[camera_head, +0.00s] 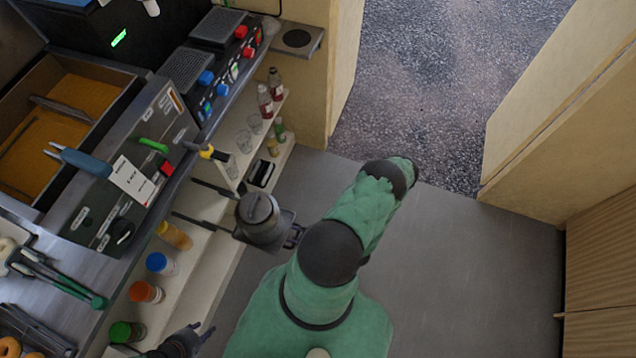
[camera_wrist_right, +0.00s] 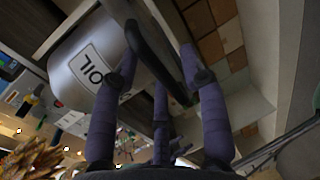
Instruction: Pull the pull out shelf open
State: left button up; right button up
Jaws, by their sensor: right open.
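My right gripper (camera_head: 203,203) reaches left from the green arm, its two dark fingers apart, beside the cream shelving below the counter. In the right wrist view, the purple fingers of this gripper (camera_wrist_right: 155,65) are spread. A dark curved bar (camera_wrist_right: 150,55), which looks like a handle, runs between them; I cannot tell whether they touch it. Behind it is a pale drum (camera_wrist_right: 85,65) marked OIL. I cannot make out the pull-out shelf for certain in either view. My left gripper (camera_head: 203,330) shows only partly at the bottom left; its opening is unclear.
Cream shelves (camera_head: 205,265) carry several capped jars (camera_head: 160,263), red-labelled bottles (camera_head: 265,100) and glasses. A counter with a fryer-like basin (camera_head: 60,115) and control panel (camera_head: 130,180) stands above. The grey floor (camera_head: 470,260) to the right is clear, with wooden walls (camera_head: 560,140) beyond.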

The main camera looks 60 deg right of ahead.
jog(key=a+v, duration=0.1)
jog(key=v, duration=1)
jog(key=shift+s+d, duration=0.3)
jog(key=shift+d, duration=0.15)
jog(key=shift+s+r, duration=0.1)
